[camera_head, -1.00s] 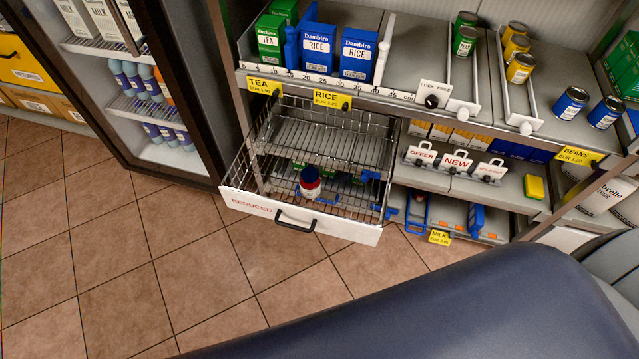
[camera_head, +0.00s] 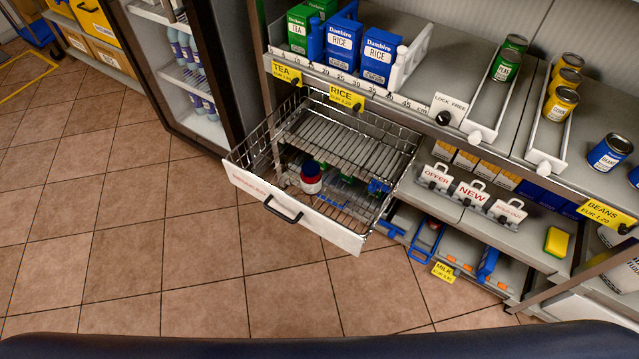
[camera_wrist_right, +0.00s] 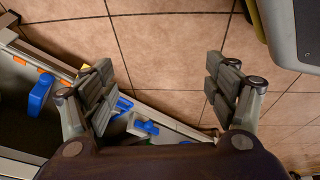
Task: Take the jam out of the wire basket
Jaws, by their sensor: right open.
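The wire basket (camera_head: 338,240) is a pulled-out drawer with a white front, a dark handle and wire sides, below the shelf with the tea and rice. The jam (camera_head: 311,178), a small jar with a blue lid and a red and white body, stands inside it near the front. My right gripper (camera_wrist_right: 160,88) is open and empty in the right wrist view, its two fingers wide apart above the tiled floor. Shelf parts show beyond its left finger; the jar is not seen there. Neither gripper shows in the head view.
A refrigerator (camera_head: 209,65) with bottles stands left of the basket. A lower shelf with OFFER and NEW signs (camera_head: 471,193), a yellow sponge (camera_head: 556,241) and a yellow MILK label (camera_head: 443,272) lies to the right. The tiled floor (camera_head: 150,270) in front is clear.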

